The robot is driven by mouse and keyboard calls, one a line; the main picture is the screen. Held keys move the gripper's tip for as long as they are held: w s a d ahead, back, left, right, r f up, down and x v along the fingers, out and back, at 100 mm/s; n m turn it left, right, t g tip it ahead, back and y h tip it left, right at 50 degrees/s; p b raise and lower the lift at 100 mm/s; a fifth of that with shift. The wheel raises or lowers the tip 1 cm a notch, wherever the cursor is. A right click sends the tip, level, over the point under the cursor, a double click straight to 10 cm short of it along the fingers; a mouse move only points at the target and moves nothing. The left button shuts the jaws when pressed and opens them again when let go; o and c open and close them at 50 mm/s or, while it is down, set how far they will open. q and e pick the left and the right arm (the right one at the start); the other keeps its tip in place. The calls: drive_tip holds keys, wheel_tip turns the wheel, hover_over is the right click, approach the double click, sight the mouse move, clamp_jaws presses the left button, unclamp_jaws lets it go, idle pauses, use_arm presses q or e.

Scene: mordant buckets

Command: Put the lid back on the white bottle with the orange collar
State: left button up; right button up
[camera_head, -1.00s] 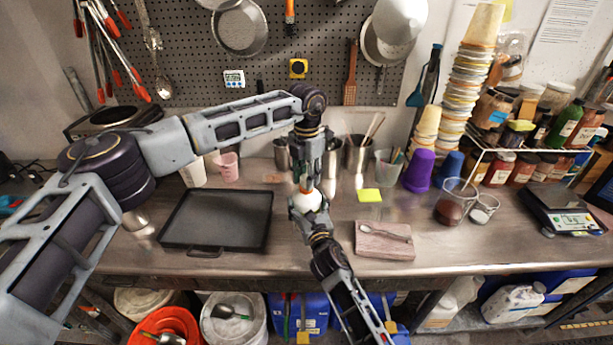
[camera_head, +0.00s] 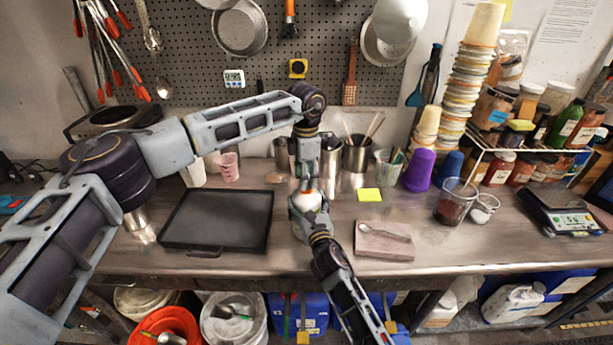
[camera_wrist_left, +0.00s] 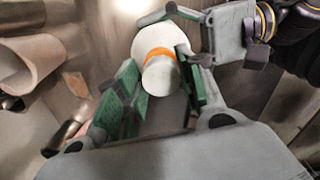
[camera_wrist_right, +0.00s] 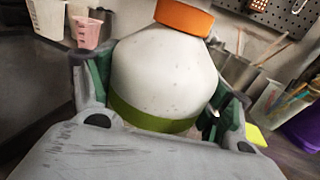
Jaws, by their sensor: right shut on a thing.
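The white bottle (camera_head: 307,201) with an orange collar (camera_wrist_right: 184,17) stands upright at the bench front, right of the dark tray. Its body has a green band (camera_wrist_right: 150,118) low down. My right gripper (camera_wrist_right: 155,95) is shut around the bottle's body. A white lid (camera_wrist_left: 161,77) shows beyond the collar in the left wrist view and appears to sit on the bottle's top. My left gripper (camera_wrist_left: 158,88) points down over the bottle, fingers apart on either side of the lid. In the head view the fingers mostly hide the lid, and its exact seating cannot be told.
A dark tray (camera_head: 176,240) lies to the left. A pink block (camera_head: 372,244) with a spoon and a yellow note (camera_head: 369,195) lie to the right.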

use_arm(q)
drive_tip(key=shift+o, duration=1.2)
drive_tip(key=shift+r, duration=2.25)
